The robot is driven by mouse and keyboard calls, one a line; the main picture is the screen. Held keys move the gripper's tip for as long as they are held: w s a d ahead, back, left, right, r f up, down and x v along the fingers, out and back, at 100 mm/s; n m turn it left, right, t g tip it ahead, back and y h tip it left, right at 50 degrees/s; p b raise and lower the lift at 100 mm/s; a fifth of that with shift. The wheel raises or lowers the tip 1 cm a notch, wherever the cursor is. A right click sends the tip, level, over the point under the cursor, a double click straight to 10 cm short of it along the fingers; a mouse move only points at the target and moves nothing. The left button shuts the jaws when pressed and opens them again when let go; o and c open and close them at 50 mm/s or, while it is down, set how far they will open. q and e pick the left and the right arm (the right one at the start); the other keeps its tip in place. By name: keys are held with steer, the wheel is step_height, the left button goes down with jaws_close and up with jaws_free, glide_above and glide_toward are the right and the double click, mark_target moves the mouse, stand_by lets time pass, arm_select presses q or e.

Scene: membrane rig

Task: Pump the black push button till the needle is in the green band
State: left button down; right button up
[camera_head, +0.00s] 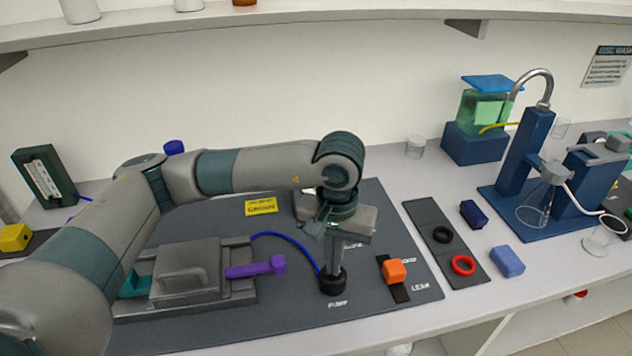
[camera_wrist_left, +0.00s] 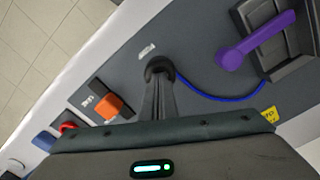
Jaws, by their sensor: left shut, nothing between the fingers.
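The black push button (camera_head: 332,284) stands on the dark mat (camera_head: 400,262) above the word "PUMP". It also shows in the wrist view (camera_wrist_left: 159,66). My left gripper (camera_head: 336,266) points down with its fingers shut and nothing between them. Its fingertips are at the top of the button; I cannot tell whether they press it. A pale panel (camera_head: 303,203) behind the left gripper is mostly covered. No needle or green band can be made out. My right gripper is not in view.
Left of the button are a grey clamp block (camera_head: 185,275) with a purple lever (camera_head: 257,268) and a blue hose (camera_head: 290,238). An orange knob (camera_head: 394,272) sits close on the right, by "LEAK".

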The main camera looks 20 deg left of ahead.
arm_select(q)
steer(key=shift+r, duration=1.85)
steer(key=shift+r, duration=0.1)
stand_by(0.9)
